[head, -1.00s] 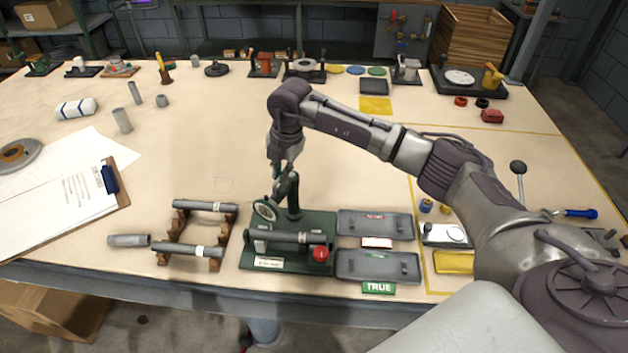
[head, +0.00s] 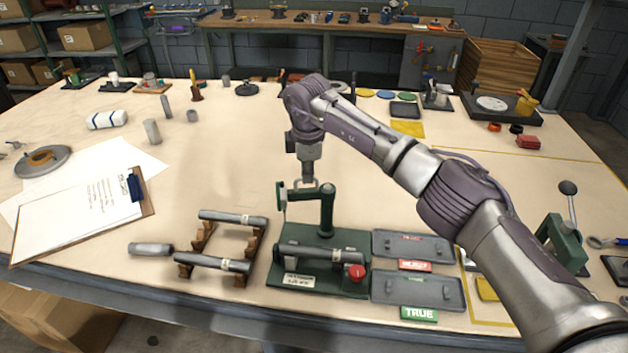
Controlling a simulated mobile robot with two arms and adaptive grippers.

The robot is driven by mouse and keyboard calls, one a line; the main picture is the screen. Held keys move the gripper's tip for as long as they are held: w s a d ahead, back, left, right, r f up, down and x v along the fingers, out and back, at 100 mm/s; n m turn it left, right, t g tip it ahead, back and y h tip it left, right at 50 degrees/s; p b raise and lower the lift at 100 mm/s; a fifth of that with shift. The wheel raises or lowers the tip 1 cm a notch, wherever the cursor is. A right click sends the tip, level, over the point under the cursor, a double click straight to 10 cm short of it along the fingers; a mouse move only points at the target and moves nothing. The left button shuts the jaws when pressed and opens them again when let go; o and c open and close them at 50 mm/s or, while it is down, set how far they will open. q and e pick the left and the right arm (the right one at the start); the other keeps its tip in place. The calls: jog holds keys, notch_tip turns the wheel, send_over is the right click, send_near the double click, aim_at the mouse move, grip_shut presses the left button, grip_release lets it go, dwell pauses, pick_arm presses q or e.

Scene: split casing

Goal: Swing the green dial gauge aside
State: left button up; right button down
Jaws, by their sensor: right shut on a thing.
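The green dial gauge (head: 284,205) hangs from a green swing arm (head: 303,194) on an upright post (head: 326,212). The gauge is seen nearly edge-on, so its face is hidden. It is left of the post, above the far left part of the green base (head: 357,241). A grey shaft (head: 310,253) lies across the front of the base, beside a red knob (head: 356,271). My right gripper (head: 307,184) comes down from above and is shut on the swing arm between gauge and post; the exact finger contact is small. My left gripper is not in view.
A wooden rack (head: 198,243) with grey shafts stands left of the base, with a loose grey cylinder (head: 152,249) beside it. Two dark trays, the reject tray (head: 412,244) and the true tray (head: 417,289), lie close on the right.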

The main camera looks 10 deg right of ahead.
jog(key=shift+w+m+b, duration=0.4)
jog(key=shift+w+m, duration=0.05)
jog(key=shift+m, duration=0.55)
jog(key=c, duration=1.2)
grip_release()
jog(key=shift+c, duration=0.2)
jog(key=shift+r, duration=0.1)
notch_tip(320, 180, up, 12)
jog(key=s, duration=0.2)
jog(key=shift+a+f, duration=0.2)
jog(key=shift+a, duration=0.1)
jog(key=shift+s, duration=0.1)
